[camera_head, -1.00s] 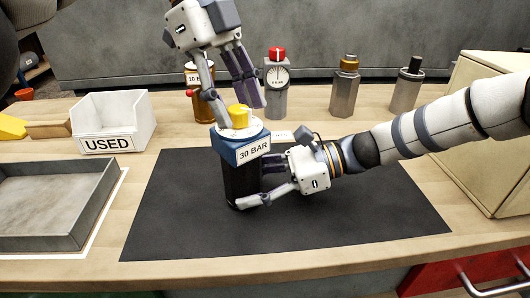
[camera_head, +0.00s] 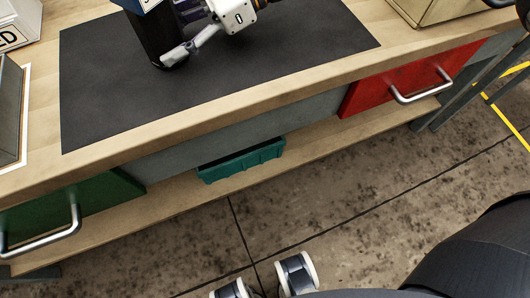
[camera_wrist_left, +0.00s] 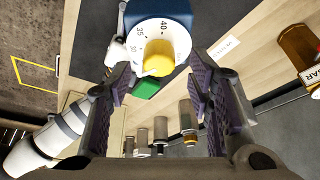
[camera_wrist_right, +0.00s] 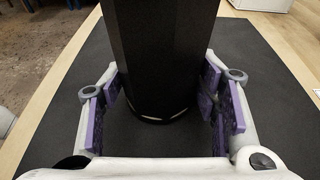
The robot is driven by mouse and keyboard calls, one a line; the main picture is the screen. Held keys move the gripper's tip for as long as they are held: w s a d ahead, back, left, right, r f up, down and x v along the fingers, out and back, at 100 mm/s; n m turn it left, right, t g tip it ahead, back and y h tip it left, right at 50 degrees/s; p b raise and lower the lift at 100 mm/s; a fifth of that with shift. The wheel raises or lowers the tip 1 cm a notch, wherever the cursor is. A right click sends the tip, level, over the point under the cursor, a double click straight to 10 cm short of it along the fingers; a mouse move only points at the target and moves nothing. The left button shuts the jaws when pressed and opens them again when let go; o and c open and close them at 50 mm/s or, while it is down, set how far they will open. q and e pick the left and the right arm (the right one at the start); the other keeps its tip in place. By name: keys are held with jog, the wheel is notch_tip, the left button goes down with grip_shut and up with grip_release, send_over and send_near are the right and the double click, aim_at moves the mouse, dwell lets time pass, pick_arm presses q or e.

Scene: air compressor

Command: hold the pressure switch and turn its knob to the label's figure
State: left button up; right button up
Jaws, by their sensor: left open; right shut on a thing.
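The pressure switch has a black body (camera_head: 158,38) that stands on the dark mat, cut off by the top of the head view. My right gripper (camera_head: 180,36) is shut on the body near its base; the right wrist view shows its fingers on both sides of the black body (camera_wrist_right: 165,50). In the left wrist view, the switch's blue housing (camera_wrist_left: 150,7) carries a white dial (camera_wrist_left: 141,36) with 35 and 40 legible and a yellow knob (camera_wrist_left: 159,58). My left gripper (camera_wrist_left: 158,78) is open, its fingers apart on either side below the knob. The switch's front label is not readable now.
The black mat (camera_head: 100,80) has free room around the switch. A grey tray (camera_head: 10,115) and the USED bin (camera_head: 14,32) are at left. Red (camera_head: 400,85) and green (camera_head: 80,208) drawers with handles are below. Several fittings (camera_wrist_left: 160,130) and an amber cylinder (camera_wrist_left: 300,45) show in the left wrist view.

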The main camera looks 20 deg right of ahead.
pick_arm(q)
jog(key=s+v, duration=0.1)
jog(key=v, duration=0.8)
jog(key=s+d+f+m+g+y, duration=0.1)
jog(key=s+d+f+m+g, duration=0.2)
jog(key=s+f, duration=0.9)
jog(key=s+d+f+m+g+y, duration=0.2)
jog(key=s+d+f+m+g, duration=0.2)
jog(key=s+f, duration=0.8)
jog(key=s+d+g, duration=0.1)
jog(key=d+g, duration=0.1)
jog(key=shift+d+f+y, duration=0.3)
jog(key=shift+d+f, duration=0.1)
